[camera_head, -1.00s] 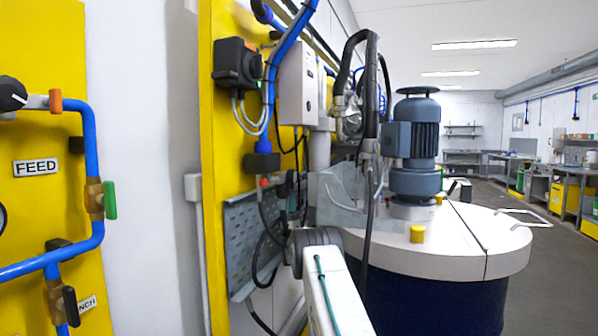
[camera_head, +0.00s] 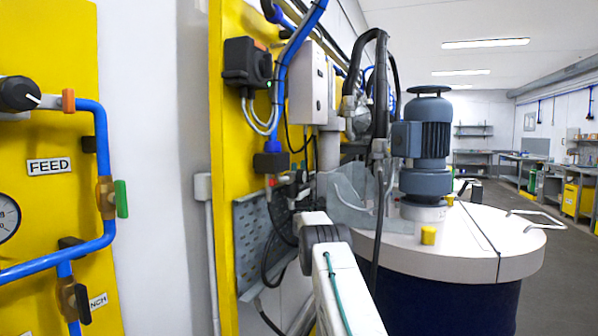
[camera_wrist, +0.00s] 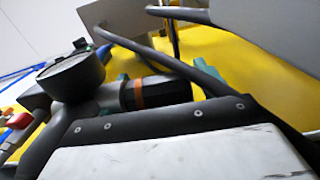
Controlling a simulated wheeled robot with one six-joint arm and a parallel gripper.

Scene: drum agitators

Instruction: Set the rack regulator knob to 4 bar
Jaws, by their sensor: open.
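In the wrist view, a black knob (camera_wrist: 165,92) with an orange ring sits side-on beside a round gauge (camera_wrist: 72,76), whose face is turned too far away to read. The knob's setting does not show. A similar black knob (camera_head: 18,94) with a white pointer is on the yellow FEED panel at the left of the head view, above a dial gauge (camera_head: 8,216). My gripper (camera_head: 287,200) is small and dark in the head view, near the grey perforated plate, well right of that panel. It is open; its fingertips are hard to make out among the hoses.
A drum with a white lid (camera_head: 470,250) and a grey motor (camera_head: 425,145) stands right of my arm. Black hoses (camera_head: 380,200) hang beside my arm. In the wrist view, dark hoses (camera_wrist: 165,55) pass close above the knob. Open floor (camera_head: 565,270) lies far right.

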